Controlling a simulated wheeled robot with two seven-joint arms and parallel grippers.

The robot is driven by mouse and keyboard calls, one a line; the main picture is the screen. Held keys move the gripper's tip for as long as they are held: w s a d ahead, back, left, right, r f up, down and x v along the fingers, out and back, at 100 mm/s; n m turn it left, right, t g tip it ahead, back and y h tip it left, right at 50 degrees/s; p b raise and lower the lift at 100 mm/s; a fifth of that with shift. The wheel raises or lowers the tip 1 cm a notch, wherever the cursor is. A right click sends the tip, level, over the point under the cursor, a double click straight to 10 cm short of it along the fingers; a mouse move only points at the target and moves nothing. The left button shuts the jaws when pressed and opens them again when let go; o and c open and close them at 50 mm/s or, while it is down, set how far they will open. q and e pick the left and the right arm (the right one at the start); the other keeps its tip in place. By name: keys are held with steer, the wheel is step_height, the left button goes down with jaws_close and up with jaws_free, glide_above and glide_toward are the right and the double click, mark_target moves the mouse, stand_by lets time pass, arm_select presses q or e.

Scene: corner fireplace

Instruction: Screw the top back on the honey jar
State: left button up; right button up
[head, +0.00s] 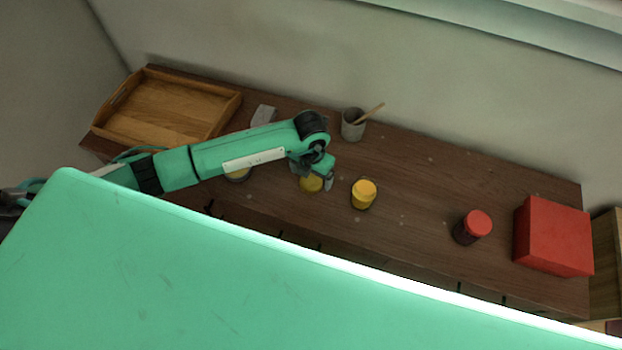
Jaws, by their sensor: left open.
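My left gripper (322,180) reaches in from the left, pointing down over the table, and is open. A round yellow thing (311,185) shows directly below and beside its fingers, partly hidden by them. I cannot tell whether it is the loose top or the honey jar, nor whether the fingers touch it. A yellow jar-like thing (363,194) stands upright just to the right of the gripper. Another round thing (238,174) is mostly hidden behind my left forearm. My right gripper is out of view.
On the dark wooden table (420,196) stand a wooden tray (163,108), a grey block (263,115), a grey cup (352,126) with a wooden stick, a dark jar with a red top (473,227) and a red box (553,237). The table between the yellow jar and red-topped jar is clear.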

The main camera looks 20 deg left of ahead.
mark_target(310, 182)
arm_select(q)
steer(key=shift+a+f+p, duration=0.1)
steer(key=shift+f+p, duration=0.2)
steer(key=shift+f, duration=1.25)
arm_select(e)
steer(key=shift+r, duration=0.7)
arm_select(q)
steer(key=c, duration=1.1)
steer(key=shift+o, duration=0.2)
steer(key=shift+r, duration=0.1)
step_height(310, 182, up, 20)
steer(key=b, duration=0.5)
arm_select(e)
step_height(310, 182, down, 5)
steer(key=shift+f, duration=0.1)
